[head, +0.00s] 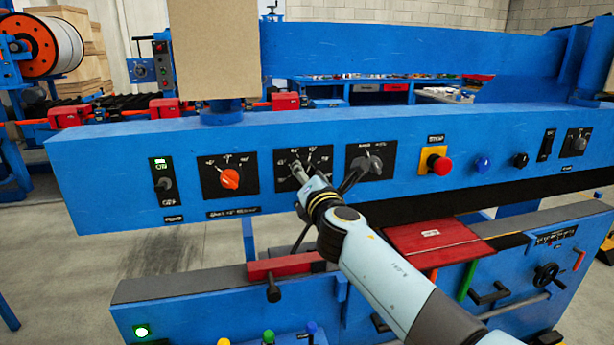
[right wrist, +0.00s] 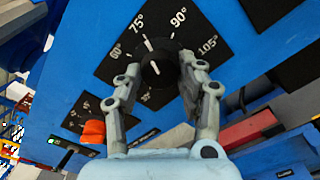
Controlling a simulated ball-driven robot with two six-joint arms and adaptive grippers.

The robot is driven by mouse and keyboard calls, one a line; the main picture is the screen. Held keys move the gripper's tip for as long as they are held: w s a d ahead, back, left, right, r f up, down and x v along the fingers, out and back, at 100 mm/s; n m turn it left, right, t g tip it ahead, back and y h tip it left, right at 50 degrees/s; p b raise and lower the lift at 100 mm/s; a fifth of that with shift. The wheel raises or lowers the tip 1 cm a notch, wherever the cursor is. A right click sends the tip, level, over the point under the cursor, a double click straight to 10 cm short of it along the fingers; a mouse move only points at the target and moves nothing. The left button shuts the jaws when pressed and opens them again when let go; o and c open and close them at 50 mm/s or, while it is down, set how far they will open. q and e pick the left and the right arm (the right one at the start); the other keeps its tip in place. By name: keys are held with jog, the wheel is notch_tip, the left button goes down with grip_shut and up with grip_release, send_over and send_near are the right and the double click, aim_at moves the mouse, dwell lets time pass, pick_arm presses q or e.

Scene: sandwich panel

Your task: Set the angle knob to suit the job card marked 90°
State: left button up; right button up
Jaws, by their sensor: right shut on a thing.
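The angle knob (right wrist: 155,69) is a black round knob on a black dial plate (right wrist: 119,72) marked 60°, 75°, 90° and 105° in the right wrist view. A light mark shows on its face, but I cannot tell surely which number it points at. My right gripper (right wrist: 168,78) is shut on the knob, one finger on either side. In the head view my right gripper (head: 301,176) covers most of the knob, on the middle-left plate of the blue beam. I can read no card marked 90°. My left gripper is out of view.
An orange knob (head: 230,178) sits left of the angle knob, and a dark knob (head: 366,165) right of it. Farther right is a red stop button (head: 442,165).

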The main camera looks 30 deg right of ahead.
jog(key=shift+f+m, duration=0.1)
jog(key=shift+m, duration=0.4)
jog(key=shift+m+b, duration=2.15)
jog(key=shift+m, duration=1.75)
jog(key=o, duration=1.1)
jog(key=shift+o, duration=0.2)
jog(key=shift+s, duration=0.1)
